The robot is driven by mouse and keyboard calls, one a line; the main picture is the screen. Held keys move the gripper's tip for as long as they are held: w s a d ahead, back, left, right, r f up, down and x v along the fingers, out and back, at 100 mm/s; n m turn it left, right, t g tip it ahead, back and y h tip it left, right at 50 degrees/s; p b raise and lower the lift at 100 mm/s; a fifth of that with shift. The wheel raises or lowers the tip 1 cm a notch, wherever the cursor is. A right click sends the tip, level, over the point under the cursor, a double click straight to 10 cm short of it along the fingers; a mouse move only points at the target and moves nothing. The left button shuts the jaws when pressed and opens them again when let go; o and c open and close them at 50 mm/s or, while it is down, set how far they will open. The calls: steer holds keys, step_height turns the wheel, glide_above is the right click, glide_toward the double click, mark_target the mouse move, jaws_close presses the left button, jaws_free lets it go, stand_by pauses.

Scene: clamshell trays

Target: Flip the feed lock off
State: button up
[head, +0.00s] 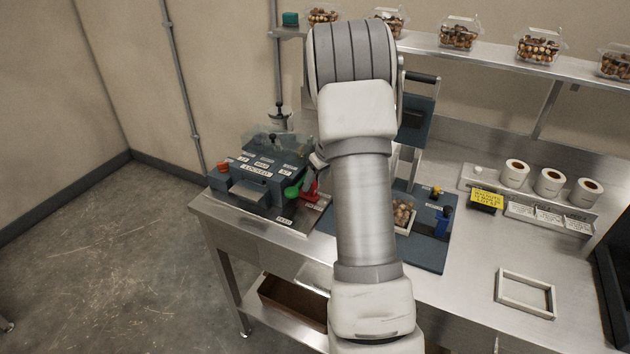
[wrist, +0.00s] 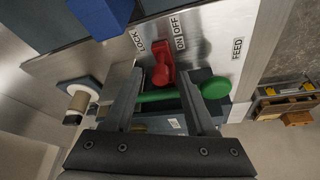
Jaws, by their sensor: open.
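The red feed lock lever (wrist: 166,54) stands on a steel plate marked LOCK, ON and OFF in the wrist view. My gripper (wrist: 160,73) is open, with one dark finger on each side of the lever's near end. I cannot tell whether either finger touches it. A green feed handle (wrist: 215,88) crosses behind the fingers, its round knob to the right of them. In the head view the red lever (head: 311,188) sits at the right end of the grey machine (head: 255,178), beside the green knob (head: 291,192). My arm hides most of the gripper there.
A blue block (wrist: 100,15) stands close to the plate. A blue mat (head: 425,255) with a filled clamshell (head: 403,215) lies right of the machine. Label rolls (head: 514,173) and an empty frame (head: 525,292) are farther right. Bare steel counter lies between them.

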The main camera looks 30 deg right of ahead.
steer(key=shift+f, duration=0.15)
jaws_close()
stand_by(1.4)
